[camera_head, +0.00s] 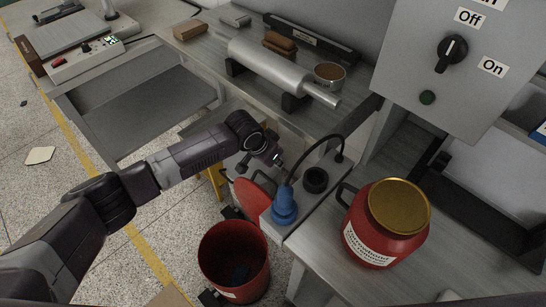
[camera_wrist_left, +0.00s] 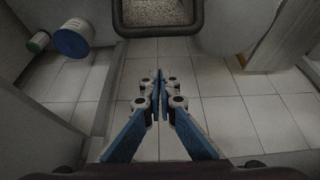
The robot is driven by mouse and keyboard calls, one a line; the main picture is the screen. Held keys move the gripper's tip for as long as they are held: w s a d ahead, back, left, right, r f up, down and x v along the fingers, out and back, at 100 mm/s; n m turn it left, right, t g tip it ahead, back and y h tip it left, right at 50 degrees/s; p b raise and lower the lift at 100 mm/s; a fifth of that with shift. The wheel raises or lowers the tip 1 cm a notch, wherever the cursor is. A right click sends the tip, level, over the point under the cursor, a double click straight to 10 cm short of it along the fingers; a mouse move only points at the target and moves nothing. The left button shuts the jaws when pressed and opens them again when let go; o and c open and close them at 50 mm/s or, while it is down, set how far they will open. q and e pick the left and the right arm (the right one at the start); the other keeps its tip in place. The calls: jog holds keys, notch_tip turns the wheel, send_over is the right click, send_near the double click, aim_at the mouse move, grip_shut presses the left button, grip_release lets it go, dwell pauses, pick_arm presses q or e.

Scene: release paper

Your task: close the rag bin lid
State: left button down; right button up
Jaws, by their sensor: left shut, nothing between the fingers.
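The red rag bin (camera_head: 233,262) stands open on the floor in the head view, with some dark bluish cloth visible inside. My left gripper (camera_head: 276,159) is above and beyond the lid, beside the bench edge, apart from the lid as far as I can see. In the left wrist view my left gripper (camera_wrist_left: 160,74) has its blue fingers together, with nothing between them. No bin or lid can be made out clearly there. My right gripper is not in view.
A blue plug (camera_head: 284,206) with a black cable sits on a grey box near the lid. A red jar (camera_head: 386,225) with a gold top stands on the right bench. A metal roller (camera_head: 270,66) lies on the back bench. Speckled floor lies open at left.

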pick_arm(q)
jog(key=shift+s+a+f+p, duration=0.4)
jog(key=shift+s+a+p, duration=0.1)
jog(key=shift+s+a, duration=0.15)
jog(key=shift+s+a+f+p, duration=0.4)
jog(key=shift+s+a+p, duration=0.05)
jog(key=shift+s+a, duration=0.15)
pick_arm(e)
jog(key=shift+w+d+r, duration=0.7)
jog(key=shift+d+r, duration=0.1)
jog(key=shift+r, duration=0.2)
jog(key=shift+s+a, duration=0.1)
